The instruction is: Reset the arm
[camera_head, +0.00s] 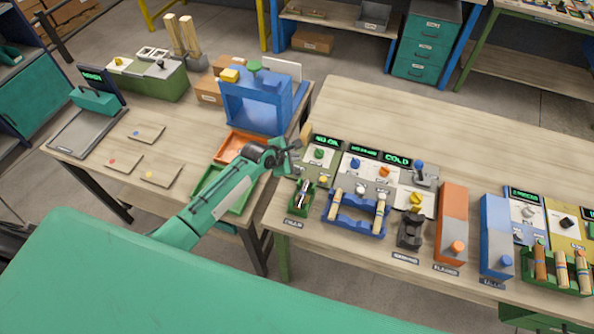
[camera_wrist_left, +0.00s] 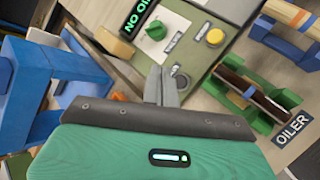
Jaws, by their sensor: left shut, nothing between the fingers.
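My left arm (camera_head: 215,202) is green and comes in from the lower left in the head view. Its gripper (camera_head: 295,148) is at the gap between the two tables, just left of the oiler panel. In the left wrist view the two grey fingers (camera_wrist_left: 161,86) are together with nothing between them. Behind them is the oiler panel (camera_wrist_left: 190,60) with a green knob, a yellow button and a "NO OIL" display. My right gripper is in neither view.
A blue press-like frame (camera_head: 257,103) stands left of the gripper, with orange (camera_head: 240,146) and green trays below it. A green oiler stand (camera_head: 300,197) holding a dark piece, a blue rack (camera_head: 355,214) and several stations line the right table. The right table's back is clear.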

